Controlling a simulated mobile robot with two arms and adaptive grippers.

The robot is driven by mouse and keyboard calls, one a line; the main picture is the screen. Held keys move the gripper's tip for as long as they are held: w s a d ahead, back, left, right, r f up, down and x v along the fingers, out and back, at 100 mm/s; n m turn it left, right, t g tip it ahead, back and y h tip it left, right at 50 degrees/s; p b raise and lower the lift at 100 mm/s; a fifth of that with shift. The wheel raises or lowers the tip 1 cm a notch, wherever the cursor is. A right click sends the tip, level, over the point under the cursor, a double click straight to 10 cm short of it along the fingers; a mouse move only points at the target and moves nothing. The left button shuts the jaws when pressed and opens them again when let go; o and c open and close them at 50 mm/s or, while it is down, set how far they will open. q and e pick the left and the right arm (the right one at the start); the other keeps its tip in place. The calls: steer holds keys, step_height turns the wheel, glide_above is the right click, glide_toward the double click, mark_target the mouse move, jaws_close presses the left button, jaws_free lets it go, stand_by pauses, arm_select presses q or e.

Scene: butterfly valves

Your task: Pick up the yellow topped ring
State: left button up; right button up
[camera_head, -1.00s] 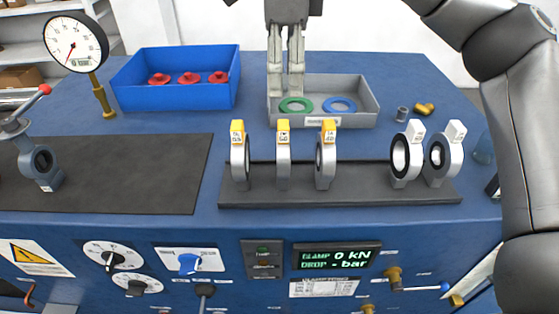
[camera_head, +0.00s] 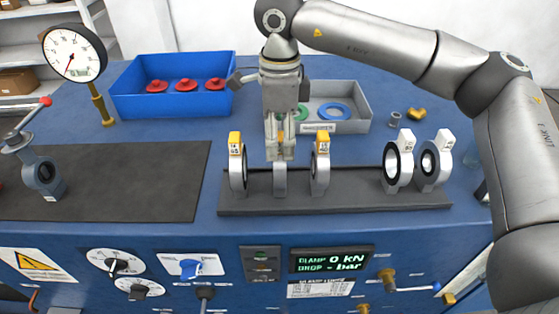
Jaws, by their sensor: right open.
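Three yellow-topped rings stand upright in a row on the dark rack: the left one (camera_head: 237,165), the middle one (camera_head: 280,181) and the right one (camera_head: 320,165). My right gripper (camera_head: 280,156) points down at the middle ring. Its fingers cover that ring's yellow top, and its grey lower part shows below them. The gripper is open; whether its fingers touch the ring I cannot tell. My left gripper is not in view.
Two white-topped rings (camera_head: 398,163) stand at the right of the dark rack (camera_head: 350,200). A grey tray (camera_head: 362,97) with green and blue rings lies behind my gripper. A blue bin (camera_head: 170,103) holds red parts. The dark mat (camera_head: 130,185) is mostly clear.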

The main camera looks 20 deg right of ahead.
steer(key=shift+f, duration=0.1)
steer(key=shift+c, duration=0.6)
steer(key=shift+w, duration=0.1)
jaws_close()
